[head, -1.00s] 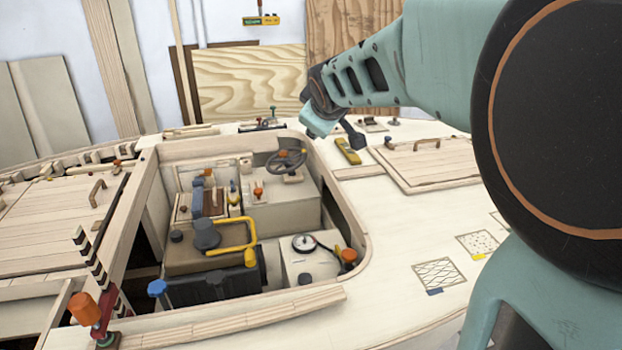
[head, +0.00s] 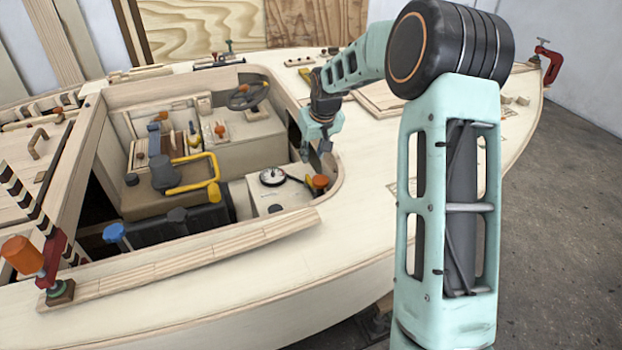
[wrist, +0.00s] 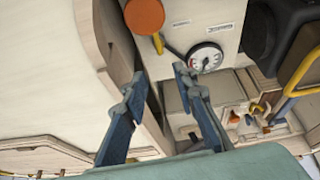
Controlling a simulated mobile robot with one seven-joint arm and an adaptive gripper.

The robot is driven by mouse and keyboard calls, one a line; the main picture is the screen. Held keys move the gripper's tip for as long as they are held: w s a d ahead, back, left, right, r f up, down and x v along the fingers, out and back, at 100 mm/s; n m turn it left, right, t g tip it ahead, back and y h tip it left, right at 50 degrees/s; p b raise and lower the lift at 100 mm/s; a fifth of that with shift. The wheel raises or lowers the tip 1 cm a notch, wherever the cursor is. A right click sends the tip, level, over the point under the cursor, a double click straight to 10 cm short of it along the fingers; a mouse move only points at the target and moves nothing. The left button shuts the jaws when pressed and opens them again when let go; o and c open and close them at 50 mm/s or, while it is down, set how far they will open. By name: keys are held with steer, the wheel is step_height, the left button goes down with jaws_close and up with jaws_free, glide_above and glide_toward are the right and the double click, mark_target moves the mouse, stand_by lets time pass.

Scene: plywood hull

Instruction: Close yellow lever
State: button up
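Several yellow parts show, and I cannot tell which one the task names. A large bent yellow bar (head: 213,178) stands by the dark seat; part of it shows at the right edge of the wrist view (wrist: 299,72). A short yellow stem (wrist: 158,44) sits under an orange knob (wrist: 144,16). Small yellow handles (head: 194,140) stand on the console further back. My gripper (head: 316,152) hangs at the cockpit's right edge, above and behind the orange knob (head: 319,182). In the wrist view its two blue fingers (wrist: 158,82) are apart with nothing between them.
A white dial (head: 272,177) sits on a box beside the orange knob. A steering wheel (head: 248,96) stands at the back. The raised cockpit rim (head: 335,160) curves close to my gripper. A blue knob (head: 114,233) is at the front left. The deck at right is mostly clear.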

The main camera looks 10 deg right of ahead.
mark_target(308, 176)
steer(key=x, duration=0.4)
steer(key=b+x, duration=0.1)
steer(key=x, duration=0.7)
steer(key=shift+s+d+f+b, duration=0.1)
steer(key=shift+s+b, duration=0.25)
steer(key=shift+c, duration=0.6)
jaws_close()
